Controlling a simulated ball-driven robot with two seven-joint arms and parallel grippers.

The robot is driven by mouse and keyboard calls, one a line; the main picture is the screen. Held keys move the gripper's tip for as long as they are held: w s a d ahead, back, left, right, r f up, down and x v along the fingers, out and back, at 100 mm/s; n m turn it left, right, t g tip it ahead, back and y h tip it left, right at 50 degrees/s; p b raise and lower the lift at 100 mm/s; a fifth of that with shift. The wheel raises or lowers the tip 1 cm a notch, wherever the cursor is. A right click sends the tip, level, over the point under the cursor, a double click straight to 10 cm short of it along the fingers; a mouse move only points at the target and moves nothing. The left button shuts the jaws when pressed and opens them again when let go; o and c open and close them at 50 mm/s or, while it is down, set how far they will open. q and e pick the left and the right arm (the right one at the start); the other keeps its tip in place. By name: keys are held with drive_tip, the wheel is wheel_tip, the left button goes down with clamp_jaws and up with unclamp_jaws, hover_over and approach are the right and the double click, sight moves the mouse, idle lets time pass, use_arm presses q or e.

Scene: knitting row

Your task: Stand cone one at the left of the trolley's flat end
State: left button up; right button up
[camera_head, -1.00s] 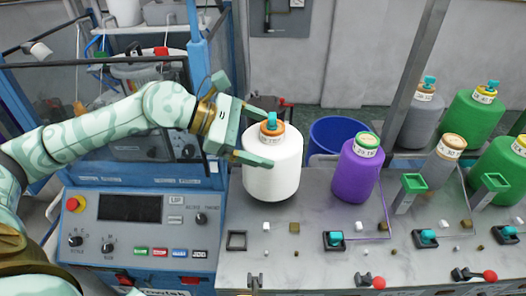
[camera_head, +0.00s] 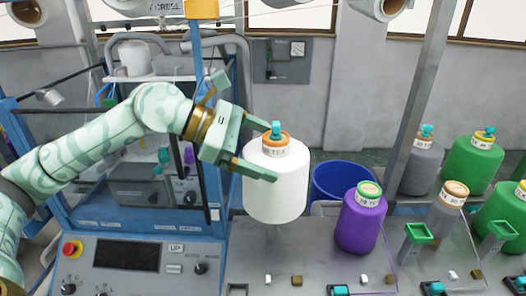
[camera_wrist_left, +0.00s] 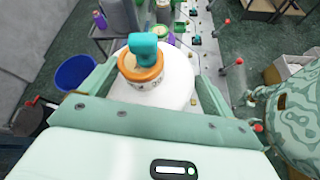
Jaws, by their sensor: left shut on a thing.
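A white yarn cone (camera_head: 276,190) with an orange top ring, a paper label and a teal cap hangs upright in my left gripper (camera_head: 258,150). The gripper's two fingers close on it near its top, and its base is above the grey machine top (camera_head: 262,250). In the left wrist view the same white cone (camera_wrist_left: 172,88) sits between the fingers, with its teal cap toward the camera. I cannot make out a trolley for sure. My right gripper is not in view.
A purple cone (camera_head: 361,222) stands on the machine top to the right. Green cones (camera_head: 472,160) and grey cones (camera_head: 421,168) stand farther right. A blue bin (camera_head: 343,181) is behind. A control panel (camera_head: 130,255) lies at lower left.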

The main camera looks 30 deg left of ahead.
use_arm(q)
wheel_tip(320, 180, up, 12)
drive_tip(key=p, duration=0.8)
drive_tip(key=shift+r, duration=0.15)
